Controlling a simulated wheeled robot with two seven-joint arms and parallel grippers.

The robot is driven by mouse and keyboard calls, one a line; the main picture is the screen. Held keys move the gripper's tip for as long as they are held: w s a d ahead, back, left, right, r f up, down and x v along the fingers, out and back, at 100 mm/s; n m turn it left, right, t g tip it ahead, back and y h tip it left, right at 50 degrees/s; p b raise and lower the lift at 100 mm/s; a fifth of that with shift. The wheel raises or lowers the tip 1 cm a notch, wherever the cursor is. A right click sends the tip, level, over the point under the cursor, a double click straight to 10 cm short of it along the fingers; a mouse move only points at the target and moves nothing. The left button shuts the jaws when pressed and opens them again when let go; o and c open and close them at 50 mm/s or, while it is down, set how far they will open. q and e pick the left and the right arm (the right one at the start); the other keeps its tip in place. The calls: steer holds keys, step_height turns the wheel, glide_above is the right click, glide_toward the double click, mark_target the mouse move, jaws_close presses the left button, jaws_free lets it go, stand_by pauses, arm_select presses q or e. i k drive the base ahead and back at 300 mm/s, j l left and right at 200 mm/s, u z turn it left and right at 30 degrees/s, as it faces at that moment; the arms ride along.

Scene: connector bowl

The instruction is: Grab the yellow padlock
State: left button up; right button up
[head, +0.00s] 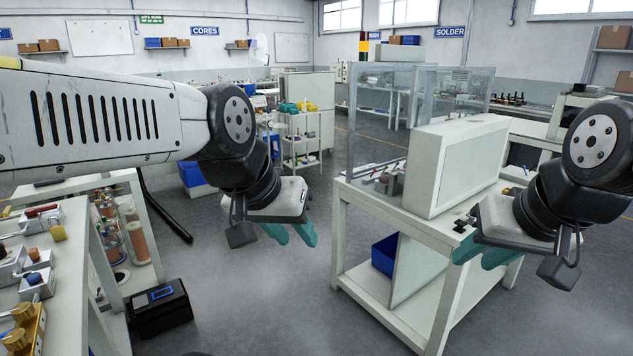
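I cannot make out a yellow padlock in the head view. My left gripper (296,243) hangs over the open floor in the middle, its teal fingers pointing down with a gap and nothing between them. My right gripper (476,262) is at the right, in front of the white workstation table, its teal fingers also apart and empty. Small yellow and brass-coloured items sit on the bench at the left: a small yellow piece (58,233) and a brass-coloured fixture (25,328). I cannot tell that either is a padlock.
The floor between is clear.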

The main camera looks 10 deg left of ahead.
mark_target(58, 232)
steer(key=i+j+u, duration=0.15)
steer(key=i+u, duration=0.65)
steer(key=i, duration=0.15)
steer(key=i+l+u, duration=0.15)
steer(key=i+u, duration=0.25)
steer(key=i+l+u, duration=0.4)
steer(key=i+j+u, duration=0.2)
steer(key=i+u, duration=0.75)
steer(key=i+j+u, duration=0.1)
steer(key=i, duration=0.65)
